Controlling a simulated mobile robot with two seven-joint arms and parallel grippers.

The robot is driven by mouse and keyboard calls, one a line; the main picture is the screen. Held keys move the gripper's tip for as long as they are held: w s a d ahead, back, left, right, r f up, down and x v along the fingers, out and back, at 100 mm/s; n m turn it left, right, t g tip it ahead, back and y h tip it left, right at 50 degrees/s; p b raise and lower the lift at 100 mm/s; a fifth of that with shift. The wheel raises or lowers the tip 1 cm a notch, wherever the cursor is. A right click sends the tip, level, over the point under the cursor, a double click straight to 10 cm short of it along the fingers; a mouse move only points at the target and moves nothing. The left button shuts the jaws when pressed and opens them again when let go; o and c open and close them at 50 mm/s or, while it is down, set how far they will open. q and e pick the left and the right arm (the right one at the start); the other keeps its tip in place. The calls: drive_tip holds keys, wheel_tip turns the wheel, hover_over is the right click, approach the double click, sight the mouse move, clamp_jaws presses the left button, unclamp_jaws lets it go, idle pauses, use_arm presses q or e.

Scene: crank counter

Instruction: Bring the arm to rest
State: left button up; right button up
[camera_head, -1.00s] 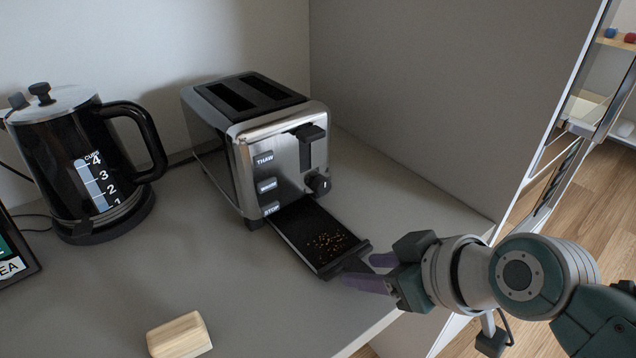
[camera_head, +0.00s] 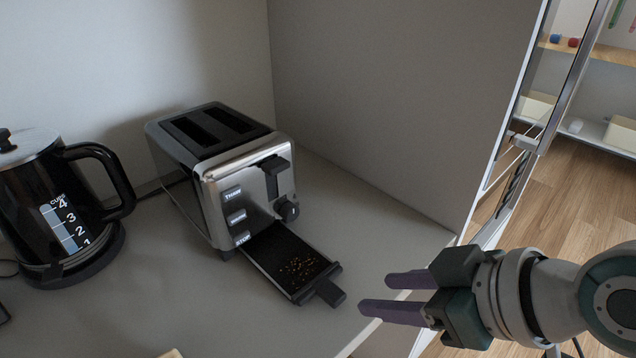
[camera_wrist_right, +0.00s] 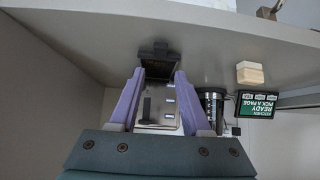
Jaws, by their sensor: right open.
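My right gripper (camera_head: 398,296) is open and empty in the head view, at the counter's right front edge. It is apart from the crumb tray's dark handle tab (camera_head: 330,293), to the right of it. The crumb tray (camera_head: 285,262) is pulled out of the toaster (camera_head: 222,170) and holds brown crumbs. In the right wrist view the purple fingers are spread, with the toaster (camera_wrist_right: 160,115) showing between them and the tray tab (camera_wrist_right: 160,52) beyond the fingertips. My left gripper is not in view.
A black kettle (camera_head: 60,215) stands left of the toaster. A wooden block (camera_wrist_right: 250,73) and a green-screened sign (camera_wrist_right: 257,107) show in the right wrist view. A grey side wall (camera_head: 390,100) closes the counter on the right. Wooden floor (camera_head: 575,195) lies beyond.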

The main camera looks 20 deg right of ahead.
drive_tip(key=s+r+m+g+h+p, duration=0.3)
drive_tip(key=s+r+g+p, duration=0.35)
drive_tip(key=s+r, duration=0.65)
use_arm(q)
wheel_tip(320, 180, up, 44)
drive_tip(key=p, duration=3.7)
drive_tip(key=shift+p, duration=0.3)
use_arm(e)
wheel_tip(320, 180, up, 35)
drive_tip(key=t, duration=0.1)
drive_tip(key=shift+s+d+n+t, duration=0.15)
drive_tip(key=shift+s+n+t, duration=0.1)
drive_tip(key=shift+n+t, duration=0.1)
